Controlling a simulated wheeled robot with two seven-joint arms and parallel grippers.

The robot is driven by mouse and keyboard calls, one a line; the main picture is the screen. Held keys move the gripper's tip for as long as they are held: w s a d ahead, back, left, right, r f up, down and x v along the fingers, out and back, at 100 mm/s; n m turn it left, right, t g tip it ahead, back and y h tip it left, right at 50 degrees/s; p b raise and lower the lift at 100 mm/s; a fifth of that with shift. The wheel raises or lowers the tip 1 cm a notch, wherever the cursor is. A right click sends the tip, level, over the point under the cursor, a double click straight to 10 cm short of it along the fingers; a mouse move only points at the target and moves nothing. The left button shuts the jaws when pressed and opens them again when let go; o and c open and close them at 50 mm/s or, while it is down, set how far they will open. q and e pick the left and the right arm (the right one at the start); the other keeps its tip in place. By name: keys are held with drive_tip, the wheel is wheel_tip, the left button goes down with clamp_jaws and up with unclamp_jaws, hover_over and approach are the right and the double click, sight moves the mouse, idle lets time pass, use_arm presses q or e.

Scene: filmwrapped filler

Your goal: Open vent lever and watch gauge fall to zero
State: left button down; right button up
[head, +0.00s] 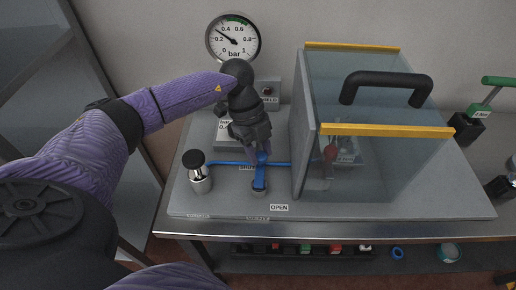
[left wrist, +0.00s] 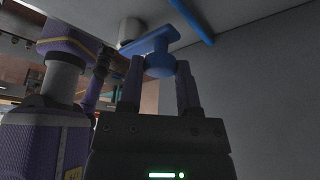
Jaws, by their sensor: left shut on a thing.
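The blue vent lever (head: 260,178) is on the grey panel, beside the thin blue pipe, between a partly hidden SHUT label and an OPEN label (head: 279,207). My left gripper (head: 258,153) reaches down over its knob. In the left wrist view, its two fingers (left wrist: 160,78) are shut on the blue knob (left wrist: 159,64) at the end of the lever. The round gauge (head: 233,38) on the wall is marked in bar; its needle points up-left, between 0.2 and 0.4. My right gripper is not in view.
A clear guard box (head: 385,160) with yellow edges and a black handle (head: 386,86) stands right of the lever, with a red knob (head: 330,153) behind its pane. A black-topped metal valve (head: 197,172) stands left. A green-handled tool (head: 497,82) is at far right.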

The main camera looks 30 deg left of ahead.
use_arm(q)
drive_tip(key=d+m, duration=0.1)
drive_tip(key=m, duration=0.1)
drive_tip(key=d+m+g, duration=0.1)
drive_tip(key=m, duration=0.1)
drive_tip(key=shift+w+y, duration=0.4)
drive_tip(key=shift+d+m+g+y, duration=0.3)
drive_tip(key=shift+d+m+g, duration=0.1)
drive_tip(key=shift+m, duration=0.65)
drive_tip(key=shift+d+m+g+y, duration=0.3)
drive_tip(key=shift+d+m, duration=0.1)
drive_tip(key=shift+m, duration=0.65)
drive_tip(key=shift+c, duration=1.6)
unclamp_jaws()
drive_tip(key=shift+d, duration=0.1)
drive_tip(key=v, duration=1)
